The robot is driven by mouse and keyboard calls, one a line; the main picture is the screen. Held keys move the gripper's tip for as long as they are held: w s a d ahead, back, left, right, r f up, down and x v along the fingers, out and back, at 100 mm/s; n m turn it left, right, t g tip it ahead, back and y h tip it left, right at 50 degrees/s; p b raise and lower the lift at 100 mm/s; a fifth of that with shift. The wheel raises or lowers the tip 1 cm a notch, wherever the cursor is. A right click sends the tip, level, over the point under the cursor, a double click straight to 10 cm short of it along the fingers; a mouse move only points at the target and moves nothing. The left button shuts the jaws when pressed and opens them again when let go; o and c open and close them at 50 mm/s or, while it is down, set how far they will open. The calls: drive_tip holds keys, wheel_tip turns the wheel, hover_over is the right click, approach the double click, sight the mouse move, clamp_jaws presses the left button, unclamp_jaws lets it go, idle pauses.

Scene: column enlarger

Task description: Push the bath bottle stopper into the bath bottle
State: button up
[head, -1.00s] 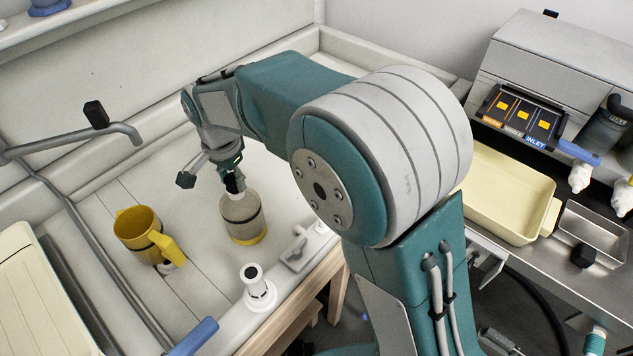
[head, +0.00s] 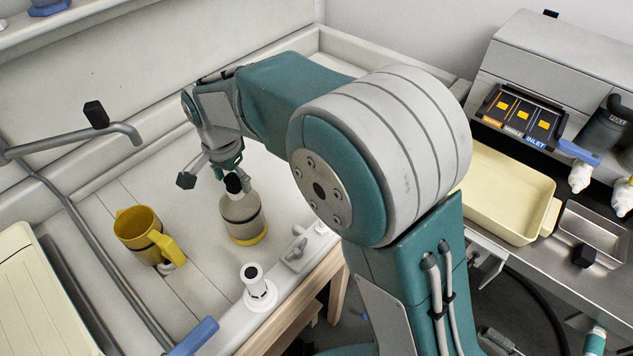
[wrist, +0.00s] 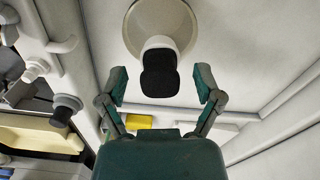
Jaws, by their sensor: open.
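The bath bottle (head: 242,220) stands upright on the pale sink floor, with a grey translucent body and a yellow base. The black bath bottle stopper (head: 234,184) sits at its mouth, its black part standing clear above the bottle. In the wrist view the stopper (wrist: 159,76) shows in front of the bottle's white neck (wrist: 166,42); how deep it sits is hidden. My gripper (head: 228,168) is just above the stopper. In the wrist view my gripper (wrist: 160,84) is open, with one finger on each side of the stopper and a gap at both sides.
A yellow jug (head: 140,232) stands left of the bottle. A white fitting (head: 258,288) and a small grey latch (head: 296,250) are on the front rim. A metal rail (head: 90,255) runs along the left. A cream tray (head: 505,195) lies on the right bench.

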drive_tip(key=shift+r, duration=0.15)
drive_tip(key=shift+r, duration=3.85)
drive_tip(key=shift+r, duration=0.15)
wheel_tip(320, 180, up, 12)
drive_tip(key=shift+f, duration=0.2)
drive_tip(key=s+d+n+t, duration=0.1)
drive_tip(key=s+d, duration=0.2)
drive_tip(key=d, duration=0.5)
drive_tip(key=s+d+n+t, duration=0.1)
drive_tip(key=s+d+n, duration=0.1)
drive_tip(key=d, duration=0.7)
drive_tip(key=s+d+f+n+t, duration=0.3)
drive_tip(key=s+d+f, duration=0.6)
drive_tip(key=s+d, duration=0.3)
drive_tip(key=shift+s+n+t, duration=0.3)
drive_tip(key=shift+s, duration=0.35)
